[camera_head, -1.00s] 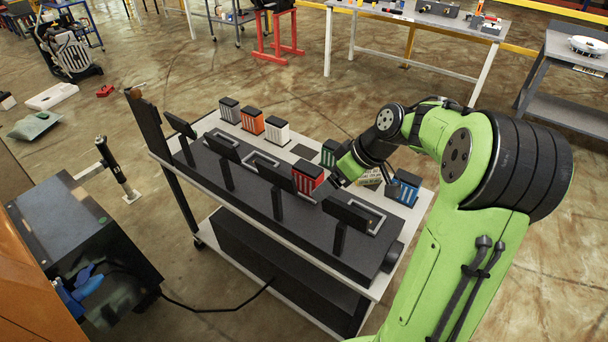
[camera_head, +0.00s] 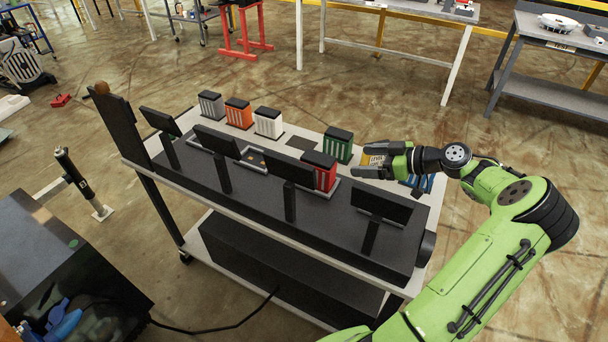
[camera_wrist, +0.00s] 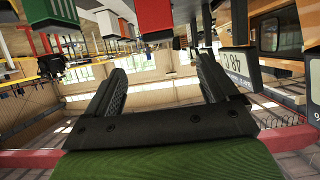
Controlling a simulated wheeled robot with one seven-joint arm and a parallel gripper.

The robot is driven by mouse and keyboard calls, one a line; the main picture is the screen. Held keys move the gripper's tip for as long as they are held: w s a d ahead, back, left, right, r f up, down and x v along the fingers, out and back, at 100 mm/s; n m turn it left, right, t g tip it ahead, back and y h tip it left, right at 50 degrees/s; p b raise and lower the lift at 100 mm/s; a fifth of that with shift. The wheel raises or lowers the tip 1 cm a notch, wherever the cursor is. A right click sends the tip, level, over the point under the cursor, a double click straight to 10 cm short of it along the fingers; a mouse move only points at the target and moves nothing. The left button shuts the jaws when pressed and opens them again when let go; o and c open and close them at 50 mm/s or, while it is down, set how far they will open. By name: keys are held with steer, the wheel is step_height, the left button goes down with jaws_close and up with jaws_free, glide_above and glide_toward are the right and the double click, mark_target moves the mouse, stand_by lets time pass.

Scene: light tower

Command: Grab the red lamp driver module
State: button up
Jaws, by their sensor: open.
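The red lamp driver module (camera_head: 325,174) has a black top and pale ribs. It stands upright at the edge of the black raised bench on the cart, partly hidden behind a dark panel. My gripper (camera_head: 365,158) is to the right of it, apart from it, with its open fingers pointing left. In the wrist view the open fingers (camera_wrist: 160,75) have nothing between them at close range. The red module also shows at the top of the wrist view (camera_wrist: 153,18), beyond the fingers.
A green module (camera_head: 338,146) stands behind the red one. White (camera_head: 268,122), orange (camera_head: 239,112) and grey (camera_head: 210,104) modules stand farther left. A blue module (camera_head: 427,185) is partly hidden below my arm. Several dark upright panels (camera_head: 288,168) line the front of the bench.

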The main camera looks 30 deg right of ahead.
mark_target(327, 160)
steer(key=b+x, duration=0.1)
steer(key=x, duration=1.4)
steer(key=shift+a+f+b, duration=0.1)
steer(key=shift+b, duration=0.25)
steer(key=shift+c, duration=0.4)
steer(key=c, duration=1.4)
